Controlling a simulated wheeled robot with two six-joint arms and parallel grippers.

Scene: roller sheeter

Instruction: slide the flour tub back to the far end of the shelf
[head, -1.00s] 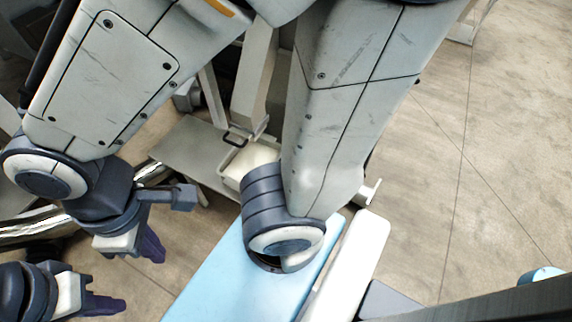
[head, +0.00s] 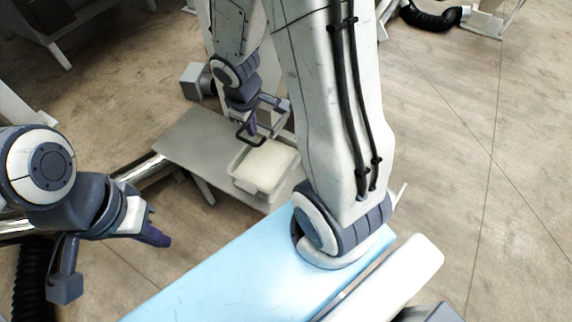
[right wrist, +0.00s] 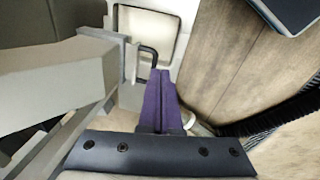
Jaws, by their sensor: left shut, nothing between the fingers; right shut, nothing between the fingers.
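The flour tub (head: 250,186) is a pale tray with cream contents on the grey shelf (head: 185,140), at the shelf's right end in the head view. A black handle loop (head: 243,136) stands at the tub's upper left corner. My right gripper (head: 250,132) is shut and empty, beside the loop and above the tub's left side. In the right wrist view its purple fingers (right wrist: 160,74) point at the tub (right wrist: 187,25), close to the black loop (right wrist: 149,52); I cannot tell whether they touch it. My left gripper (head: 164,239) is shut and empty, away from the shelf at the left.
A shiny metal tube (head: 146,168) lies by the shelf's left end. A black ribbed hose (head: 30,280) hangs at lower left, and another (head: 430,18) lies at the top. My right arm's upright links stand close to the tub's right. Open floor lies to the right.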

